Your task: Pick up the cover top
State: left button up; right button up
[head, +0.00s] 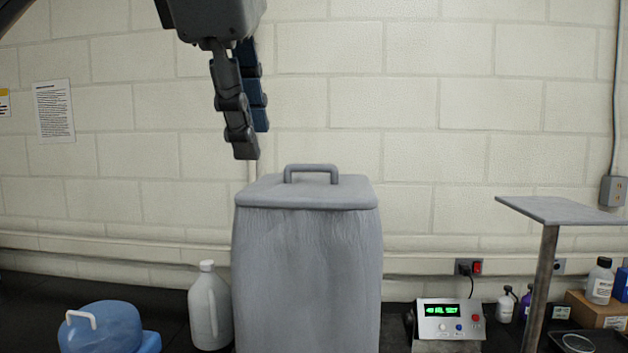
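The cover top (300,194) is a flat grey lid with a raised bar handle (311,169). It sits level on a tall grey container (307,285) in the middle of the head view. My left gripper (250,145) hangs from the top of the view with its fingers pointing down. It is above and left of the handle in the picture, apart from the lid. One finger overlaps the other from this angle, so the gap between them is hidden. No object shows in the fingers. My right gripper is not in view.
A white jug (209,308) stands close left of the container, with a blue container (103,327) farther left. A device with a green display (449,319) and a raised grey plate on a post (563,210) stand to the right. A block wall is behind.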

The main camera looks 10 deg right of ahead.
aim_at(335, 190)
jog(key=i+l, duration=0.15)
jog(key=i, duration=0.3)
jog(key=i+l, duration=0.1)
jog(key=i, duration=0.3)
jog(key=i+l, duration=0.15)
jog(key=i, duration=0.3)
